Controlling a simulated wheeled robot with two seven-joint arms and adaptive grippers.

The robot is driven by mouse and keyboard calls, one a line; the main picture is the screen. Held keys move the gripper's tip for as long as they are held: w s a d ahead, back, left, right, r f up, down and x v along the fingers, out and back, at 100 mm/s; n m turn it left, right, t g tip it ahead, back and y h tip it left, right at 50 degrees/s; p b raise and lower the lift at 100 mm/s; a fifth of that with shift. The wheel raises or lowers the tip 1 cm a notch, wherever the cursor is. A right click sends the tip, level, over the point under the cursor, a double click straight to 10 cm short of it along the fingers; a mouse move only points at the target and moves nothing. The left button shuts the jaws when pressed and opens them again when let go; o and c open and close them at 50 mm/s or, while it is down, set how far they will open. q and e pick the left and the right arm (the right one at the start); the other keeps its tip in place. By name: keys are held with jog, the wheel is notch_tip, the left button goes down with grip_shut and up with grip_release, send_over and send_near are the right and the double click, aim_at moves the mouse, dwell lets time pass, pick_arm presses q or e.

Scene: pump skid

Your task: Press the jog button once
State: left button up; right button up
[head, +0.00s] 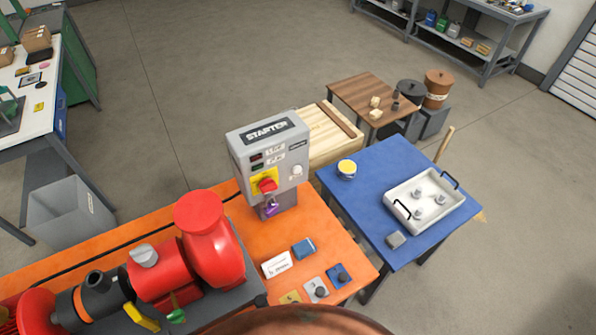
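The grey starter box (267,158) stands upright on the orange skid, with a "STARTER" plate at its top. A round white button (297,170) sticks out at the right of its front face; its small label is too small to read, so I cannot tell if it is the jog button. A red switch (267,185) sits on a yellow plate to the left of and below the white button. Two small dark windows with labels are above the red switch. A purple item (269,208) hangs below the box front. Neither of my grippers shows.
The red pump (205,240) fills the left of the orange skid top (255,232). A white card (277,264), a blue box (303,248) and small knobbed plates lie before the starter box. A blue table (365,190) with a white tray stands right. A brown curved surface covers the bottom edge.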

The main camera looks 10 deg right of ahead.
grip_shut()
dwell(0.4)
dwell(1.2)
